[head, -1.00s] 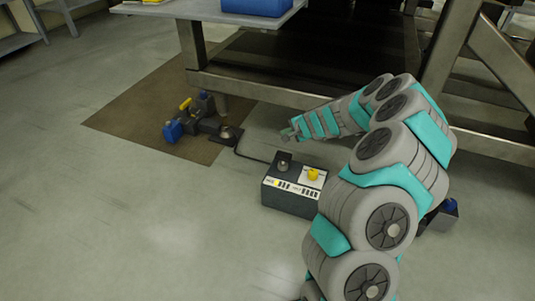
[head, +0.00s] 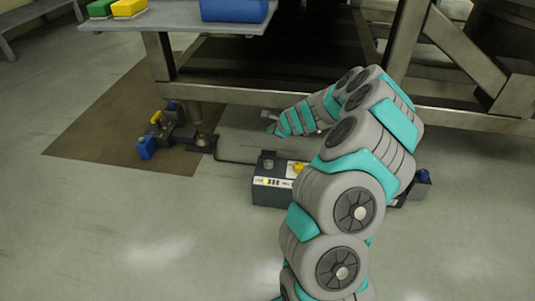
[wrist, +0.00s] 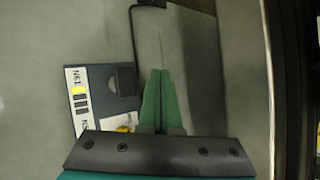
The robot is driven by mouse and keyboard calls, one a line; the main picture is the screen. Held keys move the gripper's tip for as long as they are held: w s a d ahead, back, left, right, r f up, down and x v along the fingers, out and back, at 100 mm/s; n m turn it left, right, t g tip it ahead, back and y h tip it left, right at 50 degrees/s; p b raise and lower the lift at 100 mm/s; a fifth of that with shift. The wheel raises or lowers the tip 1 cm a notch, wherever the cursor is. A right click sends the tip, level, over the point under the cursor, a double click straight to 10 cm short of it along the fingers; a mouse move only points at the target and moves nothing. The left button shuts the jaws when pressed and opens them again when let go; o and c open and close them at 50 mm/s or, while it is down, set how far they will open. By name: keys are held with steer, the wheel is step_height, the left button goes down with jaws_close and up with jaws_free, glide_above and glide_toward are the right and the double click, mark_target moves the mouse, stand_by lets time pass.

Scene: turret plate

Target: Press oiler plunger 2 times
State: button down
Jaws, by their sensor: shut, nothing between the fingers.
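A dark box (head: 270,195) with white labels stands on the floor. It has a grey knob (head: 268,163) at left and a yellow knob (head: 298,168) at right, partly behind my arm. The box also shows left of my fingers in the wrist view (wrist: 98,77), with the yellow knob (wrist: 124,128) low beside them. I cannot tell which part is the oiler plunger. My gripper (head: 269,120) is shut and empty beyond the box in the head view. Its green fingers (wrist: 160,75) lie together in the wrist view, beside the box and apart from its knobs.
A brown mat (head: 100,135) carries a blue, yellow and black device (head: 160,130). A cable (head: 225,160) runs along the floor. A steel table frame (head: 280,98) stands behind my gripper. A dark object with a blue top (head: 422,178) is at right.

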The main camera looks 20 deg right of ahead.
steer(key=shift+f, duration=0.1)
steer(key=b, duration=0.7)
glide_above(269, 152)
steer(key=s, duration=0.2)
steer(key=f, duration=0.7)
steer(key=shift+w+f, duration=0.2)
steer(key=shift+f+b, duration=0.3)
steer(key=shift+f, duration=0.3)
stand_by(0.4)
steer(key=shift+f, duration=0.4)
steer(key=shift+f, duration=1.1)
stand_by(1.2)
steer(key=shift+r, duration=0.1)
steer(key=shift+r+p, duration=1.1)
steer(key=shift+r, duration=0.35)
steer(key=shift+r, duration=0.1)
